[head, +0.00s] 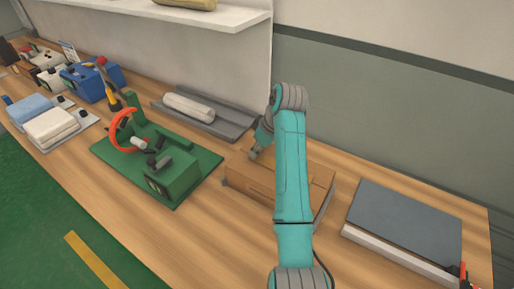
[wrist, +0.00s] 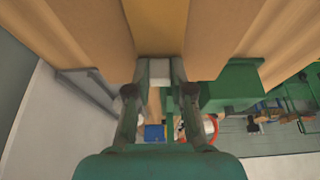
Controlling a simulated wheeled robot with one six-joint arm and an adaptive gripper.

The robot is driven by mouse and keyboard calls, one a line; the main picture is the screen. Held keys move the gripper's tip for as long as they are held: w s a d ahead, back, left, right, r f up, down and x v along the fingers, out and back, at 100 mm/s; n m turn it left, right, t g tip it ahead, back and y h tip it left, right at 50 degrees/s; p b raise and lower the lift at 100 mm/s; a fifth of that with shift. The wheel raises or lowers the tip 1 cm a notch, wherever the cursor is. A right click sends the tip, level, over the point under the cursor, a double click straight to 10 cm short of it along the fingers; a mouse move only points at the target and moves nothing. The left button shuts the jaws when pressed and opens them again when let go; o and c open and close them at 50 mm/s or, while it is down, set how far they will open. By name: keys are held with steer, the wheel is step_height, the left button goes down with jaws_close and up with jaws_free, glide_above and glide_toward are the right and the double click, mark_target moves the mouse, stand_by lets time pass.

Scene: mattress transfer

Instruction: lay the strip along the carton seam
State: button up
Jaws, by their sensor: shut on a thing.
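The brown cardboard carton (head: 247,178) lies on the wooden bench, partly hidden behind my arm in the head view. A darker tan strip (wrist: 156,28) runs down the middle between these pale areas and ends at my gripper (wrist: 157,76). My gripper is shut on the strip, with a pale band showing between the fingertips. In the head view my gripper (head: 255,152) is just above the carton's far left part. I cannot tell whether the strip touches the carton, and the seam is not clear.
A green dispenser (head: 178,172) with an orange ring stands on a green mat left of the carton. Behind is a grey tray (head: 234,126) with a white roll. A dark-topped stack (head: 405,222) lies to the right.

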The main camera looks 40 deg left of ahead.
steer(key=shift+f, duration=0.15)
steer(key=o, duration=0.9)
steer(key=shift+c, duration=0.2)
steer(key=shift+v, duration=3.75)
